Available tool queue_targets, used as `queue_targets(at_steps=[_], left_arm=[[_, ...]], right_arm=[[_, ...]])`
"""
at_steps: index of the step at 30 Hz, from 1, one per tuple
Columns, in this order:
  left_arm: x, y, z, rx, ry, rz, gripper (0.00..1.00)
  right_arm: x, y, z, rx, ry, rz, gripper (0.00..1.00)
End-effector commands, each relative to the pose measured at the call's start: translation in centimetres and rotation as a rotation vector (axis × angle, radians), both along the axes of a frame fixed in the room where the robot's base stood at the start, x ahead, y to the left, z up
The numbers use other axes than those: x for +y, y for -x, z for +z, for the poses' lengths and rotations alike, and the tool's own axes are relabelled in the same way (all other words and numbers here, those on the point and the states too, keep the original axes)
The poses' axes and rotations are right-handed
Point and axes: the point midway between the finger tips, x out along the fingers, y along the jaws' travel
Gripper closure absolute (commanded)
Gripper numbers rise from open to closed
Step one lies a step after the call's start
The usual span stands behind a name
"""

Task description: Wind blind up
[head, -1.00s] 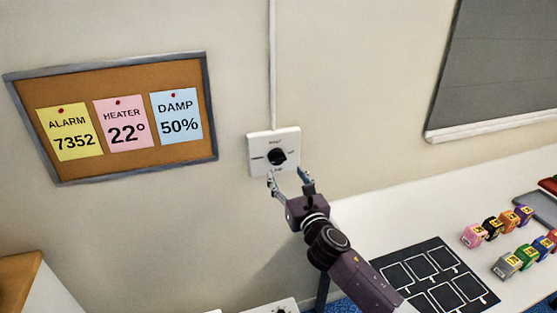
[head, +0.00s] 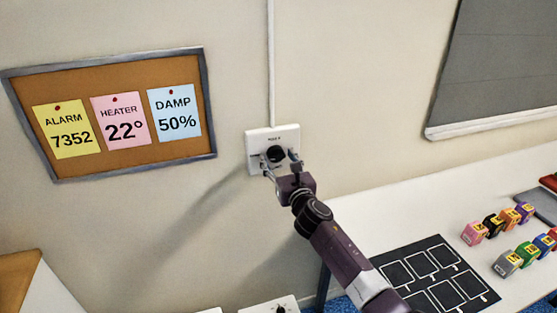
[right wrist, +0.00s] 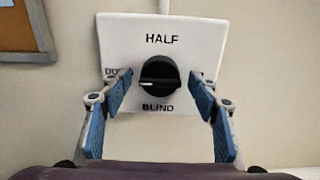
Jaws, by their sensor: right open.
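A white wall plate (head: 259,143) carries a round black knob (head: 276,153). In the right wrist view the plate (right wrist: 120,40) reads HALF above the knob (right wrist: 160,92) and BLIND below it. The knob's white mark points left. My right gripper (head: 281,162) is open, its blue-padded fingers (right wrist: 160,93) on either side of the knob with gaps to it. The grey blind (head: 500,65) hangs at the upper right, its pale bottom bar low. My left gripper is out of view.
A cork board (head: 110,80) with three notes hangs left of the plate. A white table (head: 375,225) at the right holds a black mat (head: 440,240) and several coloured blocks (head: 506,264). The wall around the plate is clear.

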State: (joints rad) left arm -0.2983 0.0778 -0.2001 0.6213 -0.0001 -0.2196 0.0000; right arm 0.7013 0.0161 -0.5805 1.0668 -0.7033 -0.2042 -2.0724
Motion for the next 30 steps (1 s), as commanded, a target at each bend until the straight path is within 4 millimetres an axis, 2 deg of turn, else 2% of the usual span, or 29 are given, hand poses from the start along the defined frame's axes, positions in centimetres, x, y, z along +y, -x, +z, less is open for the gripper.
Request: queue_targets(at_steps=[5,16,23,30], left_arm=[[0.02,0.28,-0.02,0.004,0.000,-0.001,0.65],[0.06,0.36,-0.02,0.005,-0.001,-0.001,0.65],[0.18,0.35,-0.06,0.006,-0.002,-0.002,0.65],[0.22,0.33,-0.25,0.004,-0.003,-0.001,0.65]], right_arm=[[-0.01,0.01,0.02,0.000,0.000,0.000,0.46],[-0.03,0.01,-0.01,0.000,0.000,0.000,0.86],[-0.04,0.02,-0.03,0.005,-0.015,-0.001,0.87],[-0.05,0.02,-0.10,0.037,-0.113,-0.001,0.87]])
